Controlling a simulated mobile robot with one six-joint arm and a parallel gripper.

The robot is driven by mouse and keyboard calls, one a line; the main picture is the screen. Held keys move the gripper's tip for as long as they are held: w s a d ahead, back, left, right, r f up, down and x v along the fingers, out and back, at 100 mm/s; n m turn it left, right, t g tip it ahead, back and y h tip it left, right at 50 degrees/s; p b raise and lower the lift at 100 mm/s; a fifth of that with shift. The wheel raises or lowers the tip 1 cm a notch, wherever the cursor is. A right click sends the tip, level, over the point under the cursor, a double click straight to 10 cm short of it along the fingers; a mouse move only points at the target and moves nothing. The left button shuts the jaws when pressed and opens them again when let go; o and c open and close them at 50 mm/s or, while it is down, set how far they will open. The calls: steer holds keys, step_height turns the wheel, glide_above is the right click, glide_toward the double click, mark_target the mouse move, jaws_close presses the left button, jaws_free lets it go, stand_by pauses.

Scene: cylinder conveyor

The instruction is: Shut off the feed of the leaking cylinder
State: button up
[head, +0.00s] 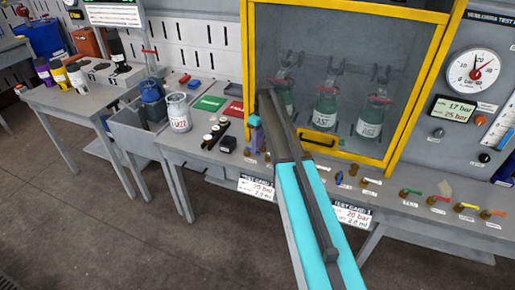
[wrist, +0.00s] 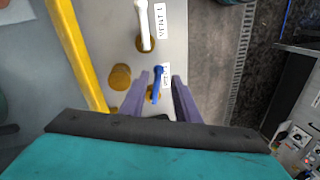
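In the wrist view, a small blue lever valve (wrist: 158,76) stands on the bench front beside a partly hidden label. My gripper (wrist: 160,84) has its two purple fingers apart, one on each side of the blue lever. I cannot tell if either finger touches it. A white lever valve (wrist: 143,25), labelled VENT 1, is beyond it. In the head view my gripper (head: 256,132) is at the cabinet's lower left, and my arm hides part of the bench. Green cylinders (head: 326,106) (head: 370,118) (head: 284,95) stand behind the cabinet glass. No leak is visible.
The yellow-framed cabinet (head: 443,40) rises close behind the valves; its yellow edge (wrist: 78,55) is left in the wrist view. A gauge (head: 473,72) and display (head: 453,111) are at right. Coloured levers (head: 465,206) line the bench front. A white cylinder (head: 179,113) stands left.

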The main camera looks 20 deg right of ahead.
steer(key=shift+r+b, duration=0.4)
steer(key=shift+r, duration=0.55)
steer(key=shift+s, duration=0.6)
steer(key=s+a+r+b, duration=0.1)
steer(key=s+b, duration=0.2)
steer(key=s, duration=1.1)
steer(key=shift+s+r, duration=0.2)
steer(key=shift+s, duration=0.2)
steer(key=shift+a, duration=0.1)
steer(key=s+a+f+m+g, duration=0.1)
steer(key=s+f, duration=0.4)
steer(key=f, duration=0.3)
steer(key=s+a+f+m, duration=0.1)
steer(key=s+f+m, duration=0.1)
steer(key=s+f, duration=0.5)
steer(key=s+a+f+m+g, duration=0.1)
steer(key=s+a+f, duration=0.15)
steer(key=f, duration=0.75)
steer(key=s+f+m+g, duration=0.1)
steer(key=s+f+m, duration=0.1)
steer(key=s+f, duration=0.6)
steer(key=s+f+m+g+h, duration=0.1)
steer(key=s+f, duration=0.7)
steer(key=s, duration=0.9)
steer(key=shift+a+f+m+h, duration=0.3)
steer(key=shift+a+f+m, duration=0.05)
steer(key=shift+m, duration=0.15)
